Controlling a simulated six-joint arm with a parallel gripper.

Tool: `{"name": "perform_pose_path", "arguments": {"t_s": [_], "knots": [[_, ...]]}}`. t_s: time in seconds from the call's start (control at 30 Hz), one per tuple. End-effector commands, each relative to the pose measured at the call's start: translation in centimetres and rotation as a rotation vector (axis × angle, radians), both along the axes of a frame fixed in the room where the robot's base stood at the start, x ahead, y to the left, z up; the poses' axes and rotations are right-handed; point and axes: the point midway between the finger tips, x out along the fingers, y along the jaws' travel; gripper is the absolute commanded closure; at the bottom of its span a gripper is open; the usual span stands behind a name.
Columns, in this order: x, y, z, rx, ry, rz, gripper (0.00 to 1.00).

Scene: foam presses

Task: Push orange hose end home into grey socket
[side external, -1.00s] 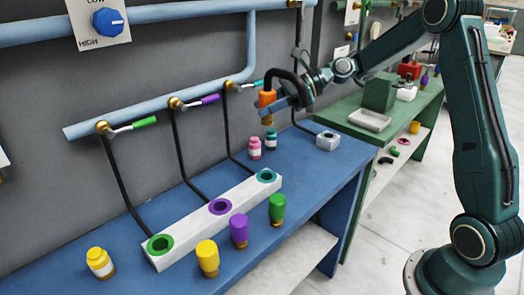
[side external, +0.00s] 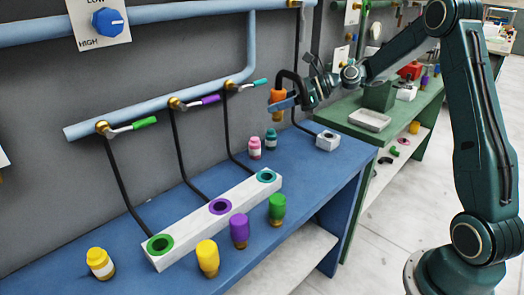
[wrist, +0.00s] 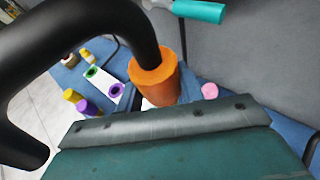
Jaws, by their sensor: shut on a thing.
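The orange hose end (side external: 277,97) hangs from a curved black hose in the side view, held upright well above the blue bench. My gripper (side external: 284,103) is shut on it. In the wrist view the orange hose end (wrist: 155,82) stands behind a grey jaw pad, with the black hose rising from its top; its lower part is hidden. The grey socket (side external: 327,140) is a small block with a round hole on top, at the far right end of the blue bench. The hose end is apart from it, higher and to its left. I cannot make out the socket in the wrist view.
A white block (side external: 164,261) with green, purple and teal ringed holes lies along the blue bench (side external: 130,283). Yellow, purple and green plugs stand before it; pink and teal bottles (side external: 255,148) stand behind. Valve levers and a pipe line the wall.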

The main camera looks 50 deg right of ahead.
Motion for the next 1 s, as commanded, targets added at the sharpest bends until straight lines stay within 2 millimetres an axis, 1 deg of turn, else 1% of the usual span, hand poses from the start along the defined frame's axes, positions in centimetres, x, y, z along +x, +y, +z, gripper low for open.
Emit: {"name": "perform_pose_path", "arguments": {"t_s": [0.03, 0.27, 0.3, 0.43, 0.5, 0.6, 0.7, 0.8, 0.9, 1.0], "knots": [[0.3, -1.7, -0.5, 0.004, 0.003, -0.054, 0.94], [1.1, -9.3, -2.8, 0.010, 0.007, -0.297, 0.94], [1.1, -10.7, -3.2, 0.009, 0.007, -0.339, 0.94], [0.7, -15.0, -4.5, 0.007, 0.007, -0.470, 0.94], [0.4, -17.4, -5.2, 0.002, 0.005, -0.538, 0.94], [-0.3, -20.3, -6.1, -0.004, 0.004, -0.625, 0.94], [-1.0, -22.8, -6.8, -0.011, 0.001, -0.699, 0.94], [-1.7, -24.6, -7.3, -0.017, 0.000, -0.751, 0.94], [-2.1, -25.7, -7.7, -0.022, -0.001, -0.785, 0.94], [-2.3, -26.2, -7.8, -0.025, -0.003, -0.801, 0.94]]}}
